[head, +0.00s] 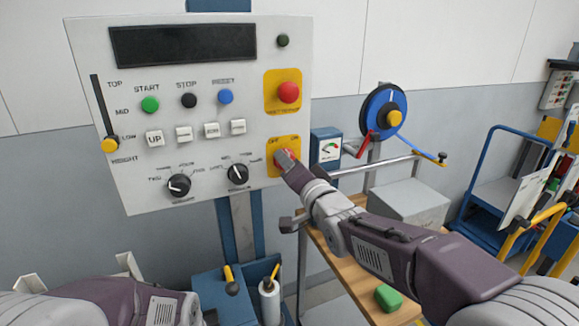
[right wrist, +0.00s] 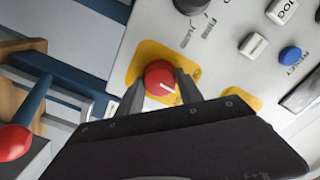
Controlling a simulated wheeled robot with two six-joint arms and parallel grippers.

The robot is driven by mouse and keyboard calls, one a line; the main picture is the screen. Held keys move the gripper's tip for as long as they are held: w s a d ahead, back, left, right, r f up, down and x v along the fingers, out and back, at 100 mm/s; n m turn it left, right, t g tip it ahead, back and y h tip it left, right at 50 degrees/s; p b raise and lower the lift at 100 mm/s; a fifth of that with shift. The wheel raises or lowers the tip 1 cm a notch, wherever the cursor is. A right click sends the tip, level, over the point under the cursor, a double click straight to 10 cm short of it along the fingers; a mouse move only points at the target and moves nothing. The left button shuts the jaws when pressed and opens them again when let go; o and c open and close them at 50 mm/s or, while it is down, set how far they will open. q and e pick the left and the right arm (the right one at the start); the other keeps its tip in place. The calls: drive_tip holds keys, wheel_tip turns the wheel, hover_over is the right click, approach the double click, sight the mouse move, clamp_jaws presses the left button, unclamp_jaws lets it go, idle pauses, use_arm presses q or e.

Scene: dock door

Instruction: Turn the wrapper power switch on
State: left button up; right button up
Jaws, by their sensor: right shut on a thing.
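The wrapper power switch is a red rotary knob on a yellow plate (head: 275,170), low on the right of the white control panel (head: 95,60). OFF and ON labels sit above it. My right gripper (head: 286,160) is at the knob and hides most of it in the head view. In the right wrist view, the red knob (right wrist: 159,78) sits between the two fingers, which are shut on it. My left gripper is out of view; only part of my left arm shows at bottom left.
A red emergency button (head: 289,92) sits just above the switch. Two black dials (head: 238,174) and several push buttons lie to its left.

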drive_tip(key=shift+m, duration=4.2)
drive_tip(key=o, duration=1.4)
drive_tip(key=shift+s, duration=0.1)
drive_tip(key=v, duration=0.9)
